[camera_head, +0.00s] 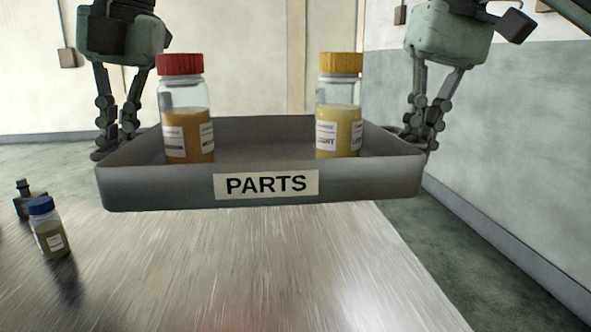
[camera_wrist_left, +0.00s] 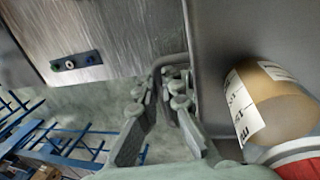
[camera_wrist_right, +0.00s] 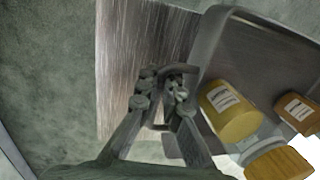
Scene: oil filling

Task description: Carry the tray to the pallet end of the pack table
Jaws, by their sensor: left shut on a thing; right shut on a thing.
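The grey tray (camera_head: 384,181) with a PARTS label is level in the head view, above the far end of the pack table (camera_head: 230,270). A red-capped bottle (camera_head: 186,110) stands in its left part and a yellow-capped bottle (camera_head: 339,107) in its right part, both upright. My left gripper (camera_head: 108,148) is shut on the tray's left handle, seen in the left wrist view (camera_wrist_left: 172,60). My right gripper (camera_head: 420,138) is shut on the right handle, seen in the right wrist view (camera_wrist_right: 165,70). The tray hides the table behind it.
A blue-capped bottle (camera_head: 48,235) and a small dark object (camera_head: 25,200) stand at the left of the table. The table's middle is clear. A wall (camera_head: 500,150) runs along the right. Blue racks (camera_wrist_left: 55,140) show in the left wrist view.

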